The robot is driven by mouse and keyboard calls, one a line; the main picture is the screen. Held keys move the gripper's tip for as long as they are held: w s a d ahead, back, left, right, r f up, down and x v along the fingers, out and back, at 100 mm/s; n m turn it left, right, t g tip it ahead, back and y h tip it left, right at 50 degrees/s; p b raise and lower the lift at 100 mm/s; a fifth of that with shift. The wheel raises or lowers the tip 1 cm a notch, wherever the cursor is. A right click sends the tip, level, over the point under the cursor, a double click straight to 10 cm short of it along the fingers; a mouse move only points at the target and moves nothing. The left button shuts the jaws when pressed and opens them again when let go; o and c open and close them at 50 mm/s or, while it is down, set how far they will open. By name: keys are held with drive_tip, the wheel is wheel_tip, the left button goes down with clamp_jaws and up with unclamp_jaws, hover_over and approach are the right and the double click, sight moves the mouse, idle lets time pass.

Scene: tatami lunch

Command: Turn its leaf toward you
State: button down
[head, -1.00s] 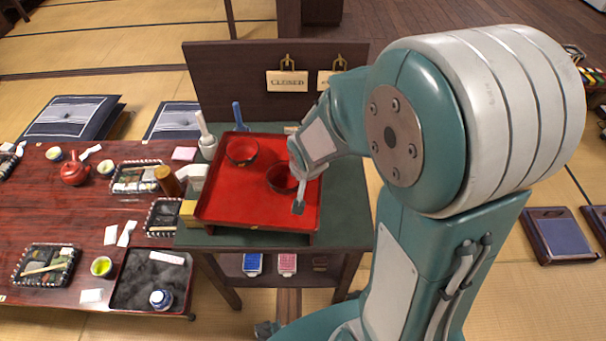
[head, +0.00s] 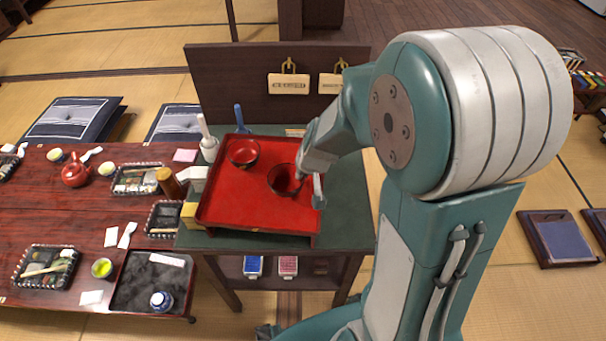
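Two dark red lacquer bowls stand on a red tray (head: 235,208). One bowl (head: 243,152) is at the tray's back left. The other bowl (head: 281,181) is right of the middle. I cannot make out a leaf mark clearly on either bowl. My gripper (head: 309,190) is at the right side of the right bowl. Its two fingers look spread apart, one at or over the bowl's right rim and the other outside it to the right. Whether a finger touches the bowl I cannot tell. My wrist comes in from the upper right.
The tray lies on a green-topped stand (head: 347,200) with a dark back panel (head: 230,85) bearing two hanging signs. A white-topped bottle (head: 208,148) and a yellow box (head: 190,215) stand left of the tray. A low table (head: 75,215) with dishes is further left.

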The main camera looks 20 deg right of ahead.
sight(293, 170)
drive_tip(key=n, duration=0.1)
drive_tip(key=w+n+y, duration=0.1)
drive_tip(key=n, duration=0.1)
drive_tip(key=shift+w, duration=0.1)
drive_tip(key=n, duration=0.2)
drive_tip(key=w+n+g+y, duration=0.1)
drive_tip(key=shift+a+n, duration=0.3)
drive_tip(key=n, duration=0.2)
drive_tip(key=w+a+n+g+y, duration=0.1)
drive_tip(key=n, duration=0.1)
drive_tip(key=shift+f+g, duration=0.1)
drive_tip(key=shift+g, duration=0.2)
drive_tip(key=shift+f, duration=0.65)
drive_tip(key=shift+f, duration=0.15)
drive_tip(key=c, duration=0.7)
unclamp_jaws()
